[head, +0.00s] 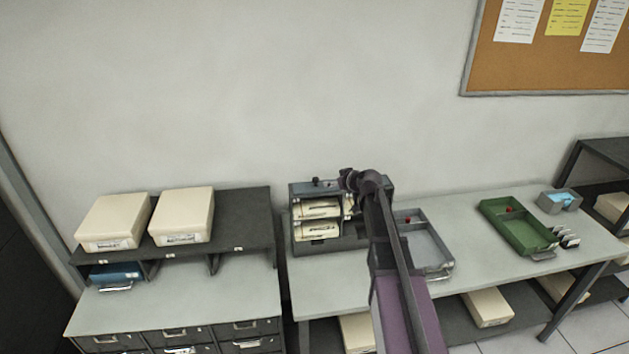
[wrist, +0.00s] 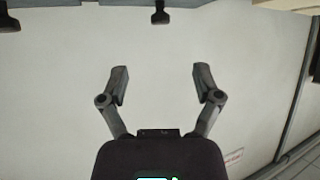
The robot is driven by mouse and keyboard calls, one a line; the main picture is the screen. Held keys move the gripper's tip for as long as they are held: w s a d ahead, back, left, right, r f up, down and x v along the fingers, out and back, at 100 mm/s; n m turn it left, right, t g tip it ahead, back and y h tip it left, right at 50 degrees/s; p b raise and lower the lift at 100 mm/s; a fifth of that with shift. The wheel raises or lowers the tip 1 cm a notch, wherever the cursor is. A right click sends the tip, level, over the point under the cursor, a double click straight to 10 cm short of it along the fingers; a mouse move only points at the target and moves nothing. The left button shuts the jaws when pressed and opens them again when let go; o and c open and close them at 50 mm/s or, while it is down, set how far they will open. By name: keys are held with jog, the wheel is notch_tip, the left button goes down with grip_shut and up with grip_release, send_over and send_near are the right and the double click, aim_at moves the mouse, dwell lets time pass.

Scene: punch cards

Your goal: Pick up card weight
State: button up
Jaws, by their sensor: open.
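I cannot tell for certain which thing is the card weight.
The card rack (head: 318,247) holds pale cards. Two cream boxes (head: 113,222) (head: 182,216) stand on a dark shelf at left. A blue-filled bin (head: 559,201) and small upright cards (head: 566,237) are at right. The bench (head: 470,262) is clear between trays.

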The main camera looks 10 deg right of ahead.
aim_at(317, 179)
jog(key=shift+w+d+r, duration=0.1)
jog(key=shift+w+r, duration=0.05)
jog(key=shift+r, duration=0.05)
jog(key=b+x, duration=0.4)
jog(key=x, duration=0.3)
jog(key=shift+w+f, duration=0.2)
jog(key=shift+w+a+f, duration=0.2)
jog(key=shift+w+a, duration=0.1)
jog(key=shift+w, duration=0.15)
jog(key=shift+b+x, duration=1.45)
jog(key=shift+x, duration=1.15)
jog(key=shift+s+a, duration=0.1)
grip_shut()
